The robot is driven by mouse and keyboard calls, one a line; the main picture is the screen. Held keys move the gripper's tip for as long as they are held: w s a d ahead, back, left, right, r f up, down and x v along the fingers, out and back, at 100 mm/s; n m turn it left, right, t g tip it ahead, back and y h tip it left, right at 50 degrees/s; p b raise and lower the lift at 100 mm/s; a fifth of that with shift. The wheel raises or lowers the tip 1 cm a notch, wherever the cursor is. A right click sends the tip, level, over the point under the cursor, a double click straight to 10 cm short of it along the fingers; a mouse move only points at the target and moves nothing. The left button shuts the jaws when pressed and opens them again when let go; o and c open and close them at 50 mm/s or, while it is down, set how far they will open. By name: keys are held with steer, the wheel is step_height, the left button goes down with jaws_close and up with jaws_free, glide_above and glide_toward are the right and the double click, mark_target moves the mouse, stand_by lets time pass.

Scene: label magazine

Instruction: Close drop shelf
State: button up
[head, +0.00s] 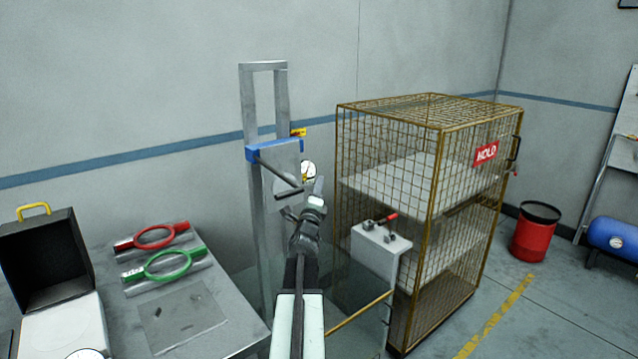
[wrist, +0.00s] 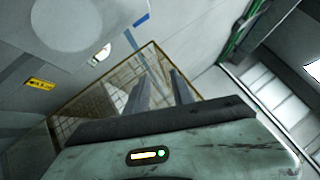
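I cannot tell for certain which part is the drop shelf. A tall metal frame (head: 248,105) stands at the wall in the head view, carrying a grey panel (head: 283,160) with a blue bracket (head: 262,152) and a dark bar. A round dial (head: 309,171) and yellow tags sit at its right. My gripper (head: 314,198) is in front of the panel's lower right; contact cannot be told. In the wrist view my gripper (wrist: 158,80) shows two dark fingers apart with nothing seen between them. My arm hides part of the frame's lower portion.
A yellow mesh cage (head: 434,190) with a HOLD sign stands right of the frame. A white box (head: 378,252) with a red lever is before it. A grey table (head: 235,317) at left holds red (head: 155,237) and green (head: 163,266) rings.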

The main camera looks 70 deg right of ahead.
steer(key=shift+d+r, duration=0.2)
steer(key=shift+d, duration=0.45)
jaws_close()
stand_by(0.9)
jaws_free()
steer(key=shift+a, duration=0.1)
steer(key=b+v, duration=0.2)
steer(key=v, duration=0.5)
steer(key=shift+a, duration=0.35)
